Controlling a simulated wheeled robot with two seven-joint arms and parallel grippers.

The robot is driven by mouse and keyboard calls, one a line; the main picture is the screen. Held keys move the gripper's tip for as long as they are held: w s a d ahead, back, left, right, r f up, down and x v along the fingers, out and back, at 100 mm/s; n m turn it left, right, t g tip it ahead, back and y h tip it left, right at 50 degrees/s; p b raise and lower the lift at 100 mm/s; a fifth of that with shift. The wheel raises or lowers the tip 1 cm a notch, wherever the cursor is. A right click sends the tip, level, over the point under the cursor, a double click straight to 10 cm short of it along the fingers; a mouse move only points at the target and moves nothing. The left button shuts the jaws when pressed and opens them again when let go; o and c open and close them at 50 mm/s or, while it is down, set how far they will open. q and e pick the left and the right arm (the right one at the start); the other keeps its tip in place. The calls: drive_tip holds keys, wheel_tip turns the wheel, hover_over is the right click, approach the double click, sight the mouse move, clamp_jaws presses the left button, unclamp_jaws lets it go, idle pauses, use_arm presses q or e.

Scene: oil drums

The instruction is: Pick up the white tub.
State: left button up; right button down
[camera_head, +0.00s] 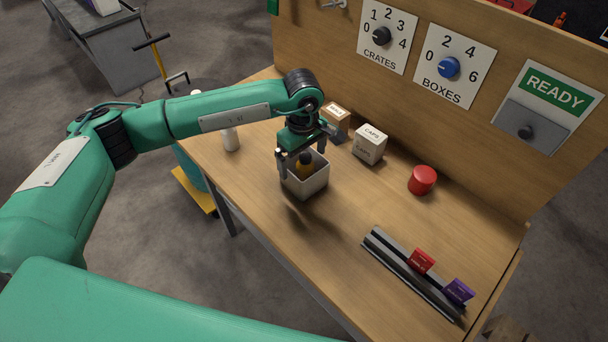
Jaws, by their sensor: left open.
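The white tub (309,187) is an open, square-sided container standing on the wooden bench. My left gripper (304,160) is open over the tub, pointing down. One finger is near the tub's left rim and partly covers it; the other is toward its far right side. I cannot tell whether the fingers touch the tub. My right gripper is out of view.
A white bottle (231,137) stands left of the tub. Behind are a brown box (337,115) and a CAPS box (369,144); a red cylinder (422,180) is right. A dark rail (412,276) with red and purple cards lies in front. Bench is clear between tub and rail.

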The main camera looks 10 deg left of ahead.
use_arm(q)
wheel_tip(320, 180, down, 4)
drive_tip(key=shift+d+f+b, duration=0.1)
drive_tip(key=shift+d+b, duration=0.05)
drive_tip(key=shift+b, duration=0.3)
drive_tip(key=shift+w+f, duration=0.1)
drive_tip(key=shift+f, duration=0.1)
drive_tip(key=c, duration=0.8)
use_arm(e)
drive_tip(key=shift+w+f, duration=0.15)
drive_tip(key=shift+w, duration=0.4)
use_arm(q)
drive_tip(key=shift+r, duration=0.1)
